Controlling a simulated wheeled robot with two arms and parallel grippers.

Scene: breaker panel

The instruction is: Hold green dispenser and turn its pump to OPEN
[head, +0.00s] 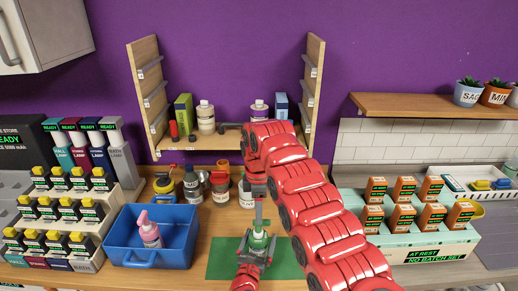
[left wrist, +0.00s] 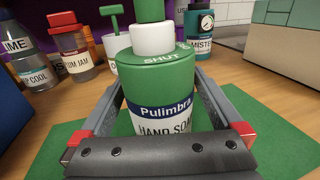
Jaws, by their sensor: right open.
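The green dispenser (head: 258,241) stands upright on a green mat (head: 222,258). In the left wrist view the dispenser (left wrist: 165,108) shows a hand soap label, a white collar, a green neck above it and the word SHUT on its shoulder. The pump's top is cut off there. My left gripper (head: 250,262) has its fingers (left wrist: 165,100) on both sides of the bottle, seemingly pressed against it. My right gripper (head: 258,222) points down from above, open, directly over the pump; whether it touches the pump is unclear.
A blue bin (head: 150,254) with a pink pump bottle (head: 149,230) stands left. Several jars and cans (head: 219,186) stand behind the mat, below a wooden shelf (head: 190,143). A box rack (head: 430,246) is at the right. My right arm hides part of the table.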

